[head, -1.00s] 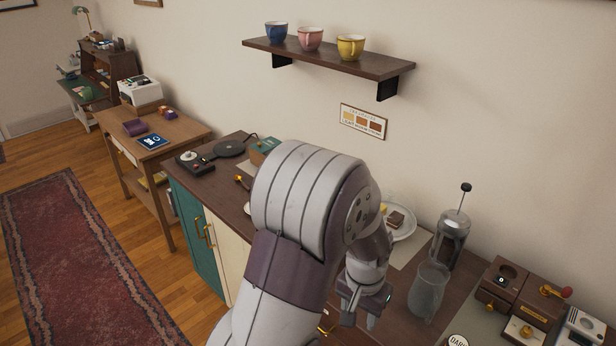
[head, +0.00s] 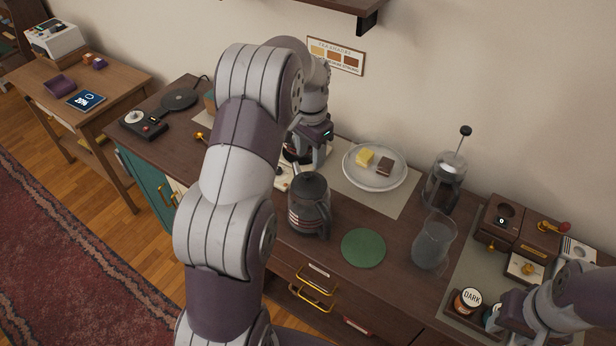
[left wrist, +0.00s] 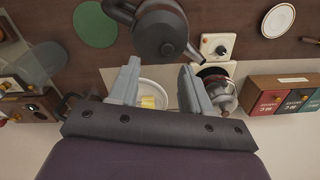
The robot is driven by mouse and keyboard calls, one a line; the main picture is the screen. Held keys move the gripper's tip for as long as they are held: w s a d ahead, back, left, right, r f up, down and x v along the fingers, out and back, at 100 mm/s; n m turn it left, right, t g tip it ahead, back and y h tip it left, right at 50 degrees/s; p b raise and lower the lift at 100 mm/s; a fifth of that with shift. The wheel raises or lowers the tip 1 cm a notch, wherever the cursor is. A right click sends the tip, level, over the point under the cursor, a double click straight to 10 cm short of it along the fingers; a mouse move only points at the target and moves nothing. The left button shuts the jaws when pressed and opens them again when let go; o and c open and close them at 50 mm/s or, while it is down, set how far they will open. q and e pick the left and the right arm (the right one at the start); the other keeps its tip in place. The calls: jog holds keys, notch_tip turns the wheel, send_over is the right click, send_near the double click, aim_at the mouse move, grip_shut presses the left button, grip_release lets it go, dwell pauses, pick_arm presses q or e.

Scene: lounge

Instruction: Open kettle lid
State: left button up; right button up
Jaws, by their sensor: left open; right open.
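The dark grey kettle (head: 309,212) stands upright on the wooden counter. Its lid (head: 309,184) appears to be in place on top. In the left wrist view the kettle (left wrist: 160,30) is seen from above, just beyond my fingertips, its spout pointing down and right. My left gripper (head: 304,158) is above and behind the kettle in the head view, partly hidden by the kettle and my arm. In the left wrist view its fingers (left wrist: 158,78) are apart with nothing between them. My right gripper (head: 508,312) is open at the lower right, near the DARK tin (head: 468,300).
A green round mat (head: 363,248) lies right of the kettle. A glass jug (head: 434,240) and a French press (head: 445,182) stand further right. A plate (head: 375,167) with two food pieces is behind. A glass teapot (left wrist: 219,92) is close to the left gripper.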

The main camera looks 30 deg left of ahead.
aim_at(307, 174)
pick_arm(q)
jog(key=f, duration=0.2)
jog(key=a+f+p, duration=0.1)
jog(key=f, duration=0.1)
jog(key=f+p, duration=0.1)
jog(key=f, duration=0.1)
jog(key=shift+w+a+f, duration=0.15)
jog(key=shift+w+a, duration=0.25)
jog(key=shift+d+f, duration=0.15)
jog(key=shift+f, duration=0.2)
jog(key=shift+s+d+f, duration=0.2)
jog(key=shift+s+d, duration=0.05)
jog(key=shift+d, duration=0.1)
jog(key=shift+w+a+f, duration=0.1)
jog(key=shift+a, duration=0.2)
grip_shut()
pick_arm(e)
jog(key=r, duration=0.1)
jog(key=a+r, duration=0.1)
jog(key=shift+w+r, duration=0.3)
jog(key=shift+w, duration=0.05)
